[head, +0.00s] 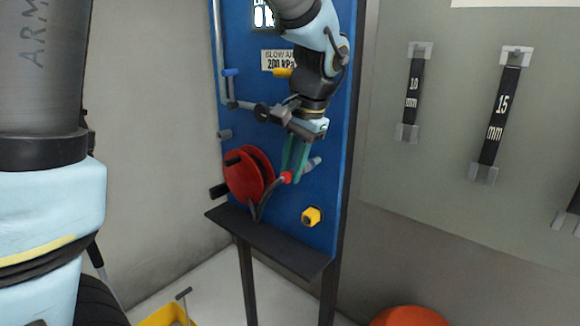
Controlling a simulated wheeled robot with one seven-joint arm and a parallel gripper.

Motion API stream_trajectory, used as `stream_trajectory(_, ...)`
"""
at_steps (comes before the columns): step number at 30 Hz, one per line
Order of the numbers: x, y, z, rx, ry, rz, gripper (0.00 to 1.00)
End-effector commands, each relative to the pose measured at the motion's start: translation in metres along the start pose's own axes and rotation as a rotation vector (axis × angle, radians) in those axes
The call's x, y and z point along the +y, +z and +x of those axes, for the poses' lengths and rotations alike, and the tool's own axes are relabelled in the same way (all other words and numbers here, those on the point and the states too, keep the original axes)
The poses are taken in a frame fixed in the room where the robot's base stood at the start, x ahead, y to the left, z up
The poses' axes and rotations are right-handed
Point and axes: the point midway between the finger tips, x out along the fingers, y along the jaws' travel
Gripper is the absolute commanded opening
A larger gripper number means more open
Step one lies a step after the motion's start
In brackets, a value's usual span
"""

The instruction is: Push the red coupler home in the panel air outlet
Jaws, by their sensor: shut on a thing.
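The red coupler (286,178) is in front of the blue panel (305,235), at the end of a dark hose (266,196). My gripper (291,172), with green fingers, comes down from above and is shut on the coupler, hiding part of it. A light grey stub (313,163) stands out from the panel just right of the fingers and may be the air outlet. I cannot tell whether the coupler touches it.
A red hose reel (246,174) sits left of the coupler, above a dark shelf (268,243). A yellow hex fitting (312,216) is lower right. A grey pipe (219,60) with a blue-handled valve (230,72) runs up the panel's left side. Labelled black bars (500,115) hang on the right wall.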

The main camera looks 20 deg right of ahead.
Motion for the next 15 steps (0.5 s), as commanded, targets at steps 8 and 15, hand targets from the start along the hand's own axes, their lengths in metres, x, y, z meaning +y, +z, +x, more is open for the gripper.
stream_trajectory(8,-0.0025,-0.0058,-0.0008,0.006,-0.001,-0.005,0.33)
stream_trajectory(15,-0.0031,-0.0052,-0.0006,0.004,-0.002,-0.005,0.58)
